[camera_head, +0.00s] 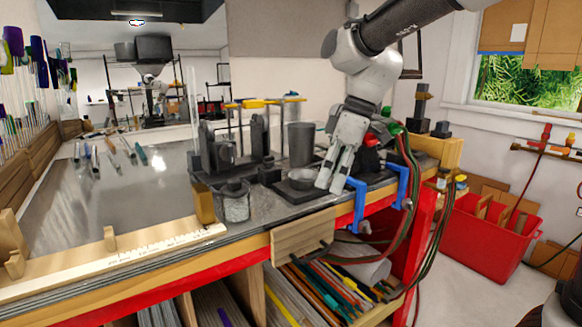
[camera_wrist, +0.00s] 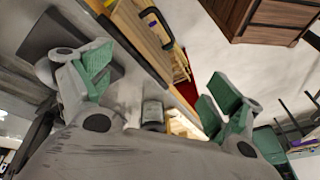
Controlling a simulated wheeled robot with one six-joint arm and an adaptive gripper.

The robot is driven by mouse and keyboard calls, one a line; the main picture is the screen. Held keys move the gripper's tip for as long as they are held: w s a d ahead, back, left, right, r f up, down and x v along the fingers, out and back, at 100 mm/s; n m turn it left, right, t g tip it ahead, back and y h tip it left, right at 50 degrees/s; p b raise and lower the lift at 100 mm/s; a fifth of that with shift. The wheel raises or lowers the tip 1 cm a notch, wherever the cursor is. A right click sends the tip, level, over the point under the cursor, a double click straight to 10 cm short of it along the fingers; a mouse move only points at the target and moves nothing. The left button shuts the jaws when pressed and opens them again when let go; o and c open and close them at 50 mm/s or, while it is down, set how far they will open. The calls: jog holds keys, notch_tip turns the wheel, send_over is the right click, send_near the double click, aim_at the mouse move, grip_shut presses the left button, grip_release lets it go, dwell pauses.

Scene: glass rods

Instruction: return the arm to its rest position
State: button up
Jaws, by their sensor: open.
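My gripper (camera_head: 331,186) hangs from the arm above the right end of the workbench (camera_head: 255,208) in the head view, fingers pointing down. It is near the small metal bowl (camera_head: 302,179) on its dark base, just right of it in the picture. Whether it touches anything there I cannot tell. In the wrist view my gripper (camera_wrist: 155,88) shows two widely spread fingers with green inner pads. Nothing is held between them. A small grey cylinder (camera_wrist: 152,113) shows beyond the gap between the fingers.
Blue clamps (camera_head: 357,203) and hoses (camera_head: 410,190) are close to the gripper on the right. A dark burner stand (camera_head: 262,140), a tall grey cylinder (camera_head: 300,144) and a jar (camera_head: 234,201) stand to its left. A red bin (camera_head: 487,240) sits on the floor.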

jog(key=s+d+m+t+h, duration=0.1)
jog(key=s+d+m, duration=0.4)
jog(key=d, duration=0.4)
jog(key=s+d+f+m+t+h, duration=0.1)
jog(key=s+d+m+t, duration=0.1)
jog(key=s+d+m, duration=0.3)
jog(key=s+d+m+t+h, duration=0.1)
jog(key=s+d+m, duration=0.4)
jog(key=d, duration=0.8)
jog(key=shift+s+d+f+t+h, duration=0.15)
jog(key=shift+s+d+t+h, duration=0.3)
jog(key=shift+s, duration=0.65)
